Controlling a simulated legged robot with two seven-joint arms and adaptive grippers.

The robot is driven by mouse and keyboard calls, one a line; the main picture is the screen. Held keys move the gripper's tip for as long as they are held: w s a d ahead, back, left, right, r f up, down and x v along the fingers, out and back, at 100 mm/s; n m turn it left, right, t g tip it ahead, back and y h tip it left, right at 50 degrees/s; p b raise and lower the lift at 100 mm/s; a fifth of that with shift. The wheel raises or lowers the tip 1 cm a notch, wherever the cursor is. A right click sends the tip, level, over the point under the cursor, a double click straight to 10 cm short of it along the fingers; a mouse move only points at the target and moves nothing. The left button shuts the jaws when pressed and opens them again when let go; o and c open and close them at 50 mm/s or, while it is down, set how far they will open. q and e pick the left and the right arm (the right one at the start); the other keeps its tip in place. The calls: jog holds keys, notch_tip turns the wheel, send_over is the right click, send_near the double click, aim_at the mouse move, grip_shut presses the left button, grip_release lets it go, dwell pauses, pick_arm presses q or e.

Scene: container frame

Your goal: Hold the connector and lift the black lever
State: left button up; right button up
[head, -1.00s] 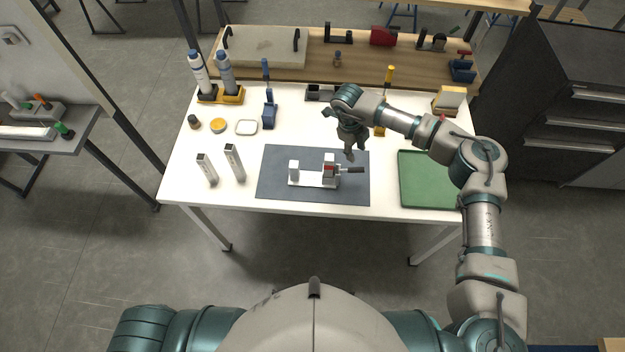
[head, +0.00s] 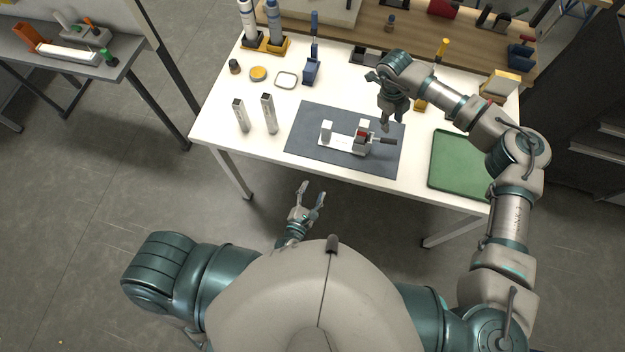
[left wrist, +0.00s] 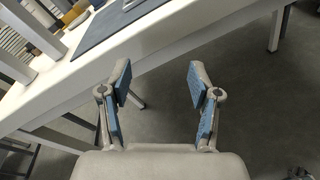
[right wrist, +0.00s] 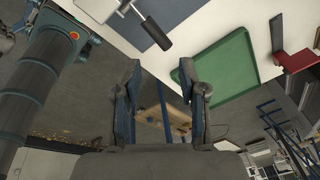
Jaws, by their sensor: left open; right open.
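The connector (head: 337,141) is a white base with upright blocks and a dark red part, lying on a dark grey mat (head: 305,148). Its black lever (head: 384,141) sticks out to the right and also shows in the right wrist view (right wrist: 155,36). My right gripper (head: 387,124) is open and empty, pointing down just above and behind the lever, with no contact that I can make out. My left gripper (head: 314,189) is open and empty, in front of the table's near edge and below the mat in the picture. The left wrist view shows its spread fingers (left wrist: 158,85).
A green tray (head: 452,181) lies right of the mat. Two upright metal blocks (head: 269,114) stand to the left. Bottles (head: 273,22) and a blue tool holder (head: 311,70) are farther back. The table's near edge (head: 270,162) lies between my left gripper and the mat.

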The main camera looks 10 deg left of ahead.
pick_arm(q)
notch_tip(320, 180, up, 7)
jog(key=w+n+t+y, duration=0.1)
jog(key=n+t, duration=0.1)
jog(key=n, duration=0.4)
send_near(325, 137)
jog(key=shift+n, duration=0.4)
jog(key=w, duration=0.6)
jog(key=w+d, duration=0.1)
jog(key=w, duration=0.2)
jog(key=shift+r, duration=0.3)
jog(key=shift+w, duration=0.75)
